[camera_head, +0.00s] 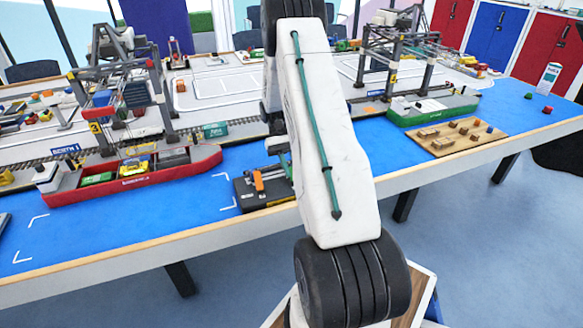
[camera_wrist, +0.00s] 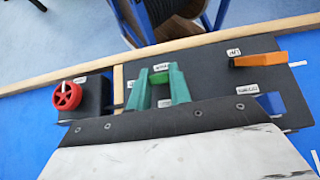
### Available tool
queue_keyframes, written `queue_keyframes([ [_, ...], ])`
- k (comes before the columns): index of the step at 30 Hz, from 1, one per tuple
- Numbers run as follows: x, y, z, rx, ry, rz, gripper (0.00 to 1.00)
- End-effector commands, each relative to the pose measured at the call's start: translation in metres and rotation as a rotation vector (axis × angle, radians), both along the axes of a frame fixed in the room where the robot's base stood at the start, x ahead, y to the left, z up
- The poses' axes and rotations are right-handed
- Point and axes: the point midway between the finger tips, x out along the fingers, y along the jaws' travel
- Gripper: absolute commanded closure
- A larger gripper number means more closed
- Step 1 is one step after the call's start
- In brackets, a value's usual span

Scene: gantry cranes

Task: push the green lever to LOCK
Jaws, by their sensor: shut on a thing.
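The green lever (camera_wrist: 159,77) stands on a dark control panel (camera_wrist: 210,76) in the wrist view. My gripper (camera_wrist: 158,82) has its two teal fingers on either side of the lever's green top and is shut on it. The lever's base is hidden by my fingers and the gripper body. A small white label sits just beyond the lever, too blurred to read. In the head view the panel (camera_head: 264,196) is at the front edge of the blue table, and my arm hides its right part and the green lever.
On the panel, an orange lever (camera_wrist: 262,60) lies to the right, a blue part (camera_wrist: 270,103) sits below it, and a red handwheel (camera_wrist: 67,95) is at left. A red ship (camera_head: 135,180) with a crane stands left; a green ship (camera_head: 432,106) and wooden board (camera_head: 455,136) stand right.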

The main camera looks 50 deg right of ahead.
Motion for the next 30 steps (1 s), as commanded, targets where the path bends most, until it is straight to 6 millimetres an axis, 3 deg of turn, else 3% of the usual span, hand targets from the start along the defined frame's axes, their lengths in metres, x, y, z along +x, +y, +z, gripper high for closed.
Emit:
queue_keyframes([
  [15, 0.0011, -0.0007, -0.0008, 0.009, 0.014, 0.000, 1.00],
  [16, 0.0011, -0.0007, -0.0008, 0.009, 0.014, 0.000, 0.74],
  [18, 0.0010, -0.0006, -0.0008, 0.009, 0.014, 0.000, 0.58],
  [30, 0.0087, -0.0054, 0.0045, 0.008, 0.013, 0.000, 0.58],
])
